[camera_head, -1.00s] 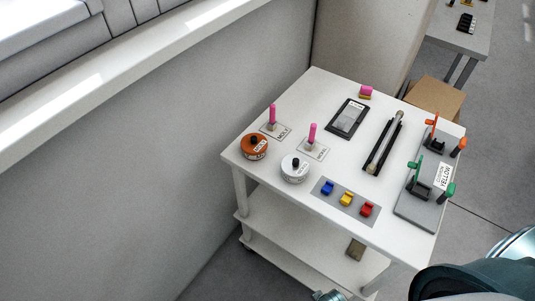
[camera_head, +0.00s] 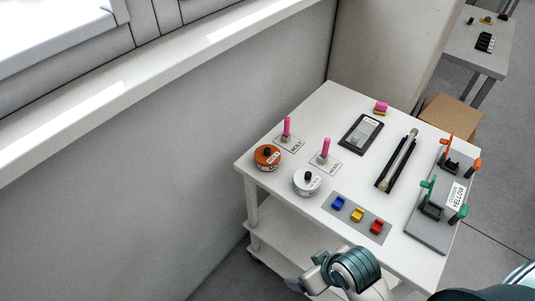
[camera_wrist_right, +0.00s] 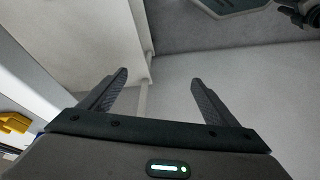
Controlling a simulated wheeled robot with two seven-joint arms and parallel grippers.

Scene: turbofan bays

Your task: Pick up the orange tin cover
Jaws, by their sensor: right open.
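The orange tin (camera_head: 266,160) stands at the left corner of the white cart top, with its orange cover on and a black knob (camera_head: 267,152) on the cover. A white tin (camera_head: 307,183) with a black knob stands to its right and nearer. My right gripper (camera_head: 306,281) is in front of the cart's near edge, apart from both tins. In the right wrist view its two fingers (camera_wrist_right: 160,80) are spread with nothing between them. Neither tin is clearly seen in that view.
Two pink-handled pieces (camera_head: 287,127) stand on cards behind the tins. A grey strip (camera_head: 375,231) with blue, yellow and red blocks lies near the front edge. A black rail (camera_head: 397,165) and a grey fixture (camera_head: 425,236) are at right. A wall (camera_head: 180,150) runs along the left.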

